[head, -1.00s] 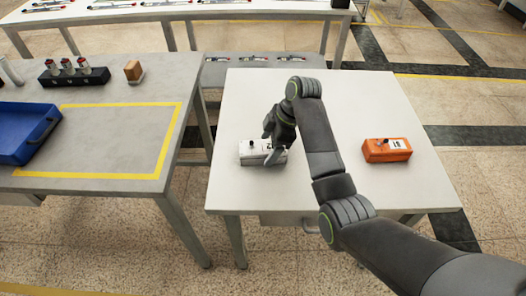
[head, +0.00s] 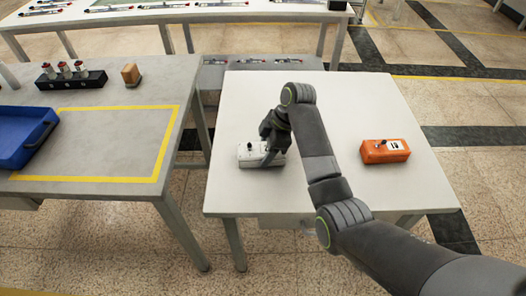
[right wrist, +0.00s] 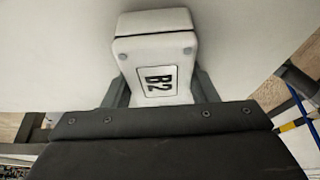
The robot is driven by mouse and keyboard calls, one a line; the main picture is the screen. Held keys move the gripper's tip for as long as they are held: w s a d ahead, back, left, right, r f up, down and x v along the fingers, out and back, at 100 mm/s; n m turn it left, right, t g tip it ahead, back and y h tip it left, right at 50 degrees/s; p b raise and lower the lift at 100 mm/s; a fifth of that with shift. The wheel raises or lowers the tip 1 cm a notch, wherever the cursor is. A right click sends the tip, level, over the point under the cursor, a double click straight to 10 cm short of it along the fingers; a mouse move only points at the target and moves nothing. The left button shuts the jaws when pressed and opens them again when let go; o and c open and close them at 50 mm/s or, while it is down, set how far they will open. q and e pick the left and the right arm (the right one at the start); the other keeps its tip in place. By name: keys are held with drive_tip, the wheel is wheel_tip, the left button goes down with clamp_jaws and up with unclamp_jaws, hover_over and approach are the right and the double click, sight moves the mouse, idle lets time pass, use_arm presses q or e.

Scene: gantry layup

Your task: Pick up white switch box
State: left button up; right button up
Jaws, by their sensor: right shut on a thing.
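The white switch box (head: 249,154) is on the white table (head: 330,100), left of its middle, with a dark knob on top. My right gripper (head: 268,156) is over the right part of the box, its fingers on both sides. In the right wrist view the white box (right wrist: 155,50) shows a "B2" label, and the right gripper's fingers (right wrist: 158,92) are shut on its sides. Whether the box touches the table cannot be told. My left gripper is not in view.
An orange switch box (head: 386,151) sits on the same table to the right. On the grey table at left are a blue tray (head: 22,138), a black rack (head: 72,79) with bottles, a brown block (head: 131,75) and a yellow taped rectangle. The white table's back is clear.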

sight(261, 149)
wheel_tip(261, 149, up, 9)
drive_tip(key=shift+r+p, duration=0.1)
drive_tip(key=shift+p, duration=0.75)
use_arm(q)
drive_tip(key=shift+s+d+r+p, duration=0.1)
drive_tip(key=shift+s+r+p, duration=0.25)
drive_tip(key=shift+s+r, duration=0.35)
use_arm(e)
drive_tip(key=shift+r, duration=0.45)
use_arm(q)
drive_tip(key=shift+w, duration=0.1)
use_arm(e)
drive_tip(key=shift+f, duration=0.1)
